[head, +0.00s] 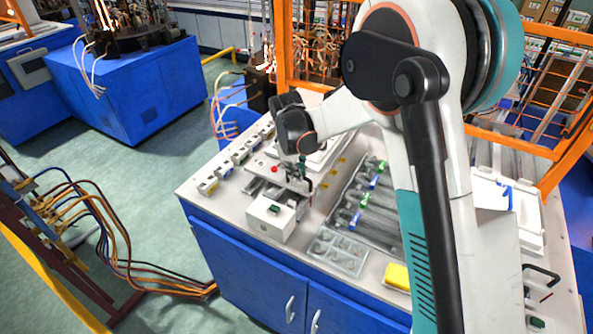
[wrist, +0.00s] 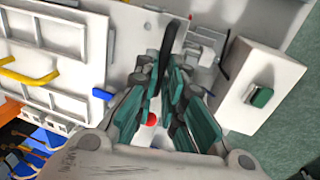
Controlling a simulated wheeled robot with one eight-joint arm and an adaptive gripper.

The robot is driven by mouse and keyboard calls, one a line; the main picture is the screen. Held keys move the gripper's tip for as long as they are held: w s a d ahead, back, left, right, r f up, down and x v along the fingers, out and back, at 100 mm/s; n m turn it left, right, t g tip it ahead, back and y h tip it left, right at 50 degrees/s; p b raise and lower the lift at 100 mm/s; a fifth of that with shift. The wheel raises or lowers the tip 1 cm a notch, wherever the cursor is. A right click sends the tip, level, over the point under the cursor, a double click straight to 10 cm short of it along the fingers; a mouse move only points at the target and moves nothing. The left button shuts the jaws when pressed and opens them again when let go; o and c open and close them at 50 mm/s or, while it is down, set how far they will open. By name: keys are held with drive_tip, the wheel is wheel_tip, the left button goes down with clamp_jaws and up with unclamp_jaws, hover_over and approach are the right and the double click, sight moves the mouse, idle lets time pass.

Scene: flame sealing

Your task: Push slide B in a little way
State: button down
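The pictures carry no label I can read, so I cannot tell which part is slide B. My gripper (wrist: 165,80) points down over a pale slide mechanism on the bench. Its teal fingers close in around a black upright handle (wrist: 172,42); the handle's lower end is hidden between the fingertips. In the head view my gripper (head: 300,165) is small above the mechanism, next to a red knob (head: 274,169). A second, curved black handle (wrist: 228,62) stands to the right in the wrist view, apart from the fingers.
A white box with a green button (head: 275,210) stands at the bench's front edge. A rack with green and blue parts (head: 375,205) and a clear compartment tray (head: 338,252) lie to the right. A yellow block (head: 397,276) sits near the front edge. Orange frames stand behind.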

drive_tip(key=w+d, duration=0.2)
drive_tip(key=w, duration=0.2)
drive_tip(key=w+d+b, duration=0.1)
drive_tip(key=w+d, duration=0.2)
drive_tip(key=w, duration=0.1)
drive_tip(key=w+d, duration=0.2)
drive_tip(key=w, duration=0.1)
drive_tip(key=shift+w+d+b, duration=0.35)
drive_tip(key=shift+w+d, duration=0.05)
drive_tip(key=c, duration=1.7)
unclamp_jaws()
drive_tip(key=shift+s, duration=0.1)
drive_tip(key=shift+r, duration=0.1)
drive_tip(key=r, duration=0.4)
drive_tip(key=s+a+r, duration=0.1)
drive_tip(key=r, duration=0.2)
drive_tip(key=s+r, duration=0.1)
drive_tip(key=r, duration=0.3)
drive_tip(key=shift+a+r, duration=0.15)
drive_tip(key=shift+r, duration=0.15)
